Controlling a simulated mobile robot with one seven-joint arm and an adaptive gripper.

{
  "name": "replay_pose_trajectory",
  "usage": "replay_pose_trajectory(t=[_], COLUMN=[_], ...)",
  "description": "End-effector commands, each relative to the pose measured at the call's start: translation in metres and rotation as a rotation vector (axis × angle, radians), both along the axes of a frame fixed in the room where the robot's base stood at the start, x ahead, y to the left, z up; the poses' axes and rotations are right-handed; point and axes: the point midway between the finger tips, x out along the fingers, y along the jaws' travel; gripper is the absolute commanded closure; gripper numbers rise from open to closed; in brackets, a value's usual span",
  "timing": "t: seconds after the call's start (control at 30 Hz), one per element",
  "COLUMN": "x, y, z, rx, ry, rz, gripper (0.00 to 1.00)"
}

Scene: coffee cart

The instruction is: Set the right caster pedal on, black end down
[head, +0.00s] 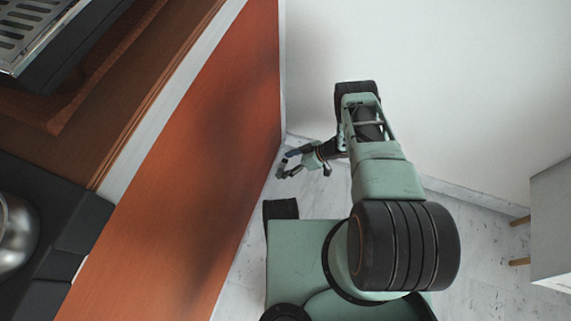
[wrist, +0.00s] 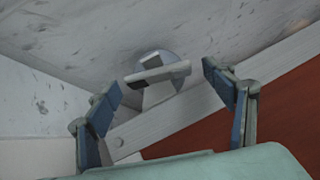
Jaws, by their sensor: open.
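The caster (wrist: 160,94) shows in the wrist view as a rounded grey shape low beside the cart, near the floor. Its pedal (wrist: 163,73) is a short pale bar with darker grey patches, lying across it and slightly tilted, right side higher in the picture. My gripper (wrist: 161,79) is open, with one blue-padded finger to each side of the pedal and a gap on both sides. In the head view my gripper (head: 284,164) is low beside the cart's far end; the caster is hidden there.
The cart's orange-brown side panel (head: 190,170) rises close to my gripper on the left. A white wall (head: 430,80) stands behind my arm. Pale marble floor (head: 470,240) is open on the right, before a grey box on wooden legs (head: 555,225).

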Motion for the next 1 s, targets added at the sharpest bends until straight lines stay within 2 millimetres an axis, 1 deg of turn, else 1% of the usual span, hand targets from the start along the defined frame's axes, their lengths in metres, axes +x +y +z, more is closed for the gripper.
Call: replay_pose_trajectory(t=[0.17,0.27,0.37,0.6,0.7,0.83,1.0], x=[0.000,0.000,-0.001,-0.005,-0.006,-0.008,-0.008], y=[-0.003,-0.010,-0.022,-0.060,-0.072,-0.083,-0.087], z=[0.002,0.008,0.020,0.056,0.068,0.077,0.082], rx=[-0.001,-0.003,-0.002,-0.002,-0.001,-0.001,0.000], ry=[0.000,-0.001,-0.001,-0.001,-0.001,0.000,0.000], rz=[0.000,-0.001,-0.002,-0.002,-0.001,0.000,0.000], gripper=[0.25,0.25,0.25,0.25,0.25,0.25,0.25])
